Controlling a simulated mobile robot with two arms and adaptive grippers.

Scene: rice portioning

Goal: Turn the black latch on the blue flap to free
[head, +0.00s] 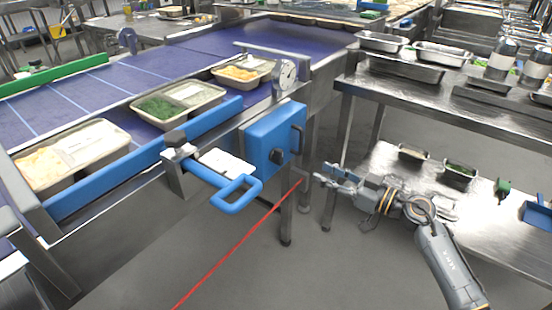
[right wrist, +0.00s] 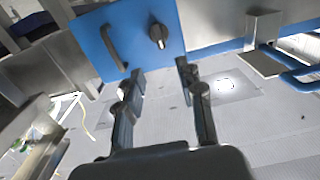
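The blue flap (head: 262,137) is on the side of the conveyor and looks closed. Its black latch (head: 277,156) is a small knob near its lower edge, with a dark handle (head: 297,139) beside it. In the right wrist view the latch (right wrist: 158,35) and the flap (right wrist: 101,51) are at the top, ahead of the fingers. My right gripper (head: 325,176) is to the right of and below the flap, apart from it. Its fingers (right wrist: 158,80) are spread, with nothing between them. My left gripper is not in view.
A blue loop handle (head: 236,194) juts out left of the flap. Trays of food (head: 178,104) stand on the purple conveyor (head: 205,47). A steel table (head: 480,115) is at the right. A red line (head: 238,244) crosses the view below the flap.

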